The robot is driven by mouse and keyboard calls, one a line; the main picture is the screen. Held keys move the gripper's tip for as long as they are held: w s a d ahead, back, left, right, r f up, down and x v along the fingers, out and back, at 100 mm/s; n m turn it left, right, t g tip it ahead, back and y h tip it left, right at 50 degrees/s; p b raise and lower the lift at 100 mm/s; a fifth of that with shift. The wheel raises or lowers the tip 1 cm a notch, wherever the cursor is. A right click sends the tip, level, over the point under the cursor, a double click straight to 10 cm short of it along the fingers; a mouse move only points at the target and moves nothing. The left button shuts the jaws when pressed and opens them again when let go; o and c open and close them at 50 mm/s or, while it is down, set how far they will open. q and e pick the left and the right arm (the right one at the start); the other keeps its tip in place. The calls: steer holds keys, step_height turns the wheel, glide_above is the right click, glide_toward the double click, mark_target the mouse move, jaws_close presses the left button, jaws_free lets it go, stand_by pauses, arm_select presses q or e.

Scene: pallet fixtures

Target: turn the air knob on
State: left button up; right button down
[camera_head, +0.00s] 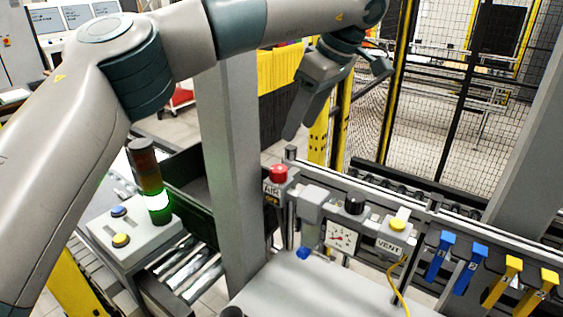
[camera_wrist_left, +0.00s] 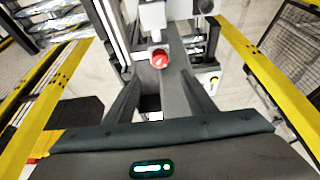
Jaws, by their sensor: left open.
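The air knob (camera_head: 279,174) is red and sits on top of a small unit with an "AIR OFF" label (camera_head: 271,194), left of the gauge block. In the left wrist view the red knob (camera_wrist_left: 160,58) shows just beyond the fingertips, near the middle. My left gripper (camera_head: 338,103) is open and empty, its fingers pointing down. It hangs above and to the right of the knob in the head view, apart from it. My right gripper is not in view.
Beside the knob are a pressure gauge (camera_head: 341,238), a black knob (camera_head: 354,205) and a yellow VENT button (camera_head: 397,224). Blue levers (camera_head: 440,256) and yellow levers (camera_head: 503,283) stand at the right. A grey post (camera_head: 232,170) rises left of the knob. A lit signal tower (camera_head: 150,180) stands further left.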

mark_target(280, 168)
arm_select(q)
steer(key=p+x, duration=0.5)
steer(key=x, duration=0.7)
steer(key=shift+f, duration=0.15)
steer(key=shift+w+a+f+p, duration=0.15)
steer(key=shift+f+p, duration=0.15)
steer(key=shift+f, duration=0.25)
steer(key=c, duration=1)
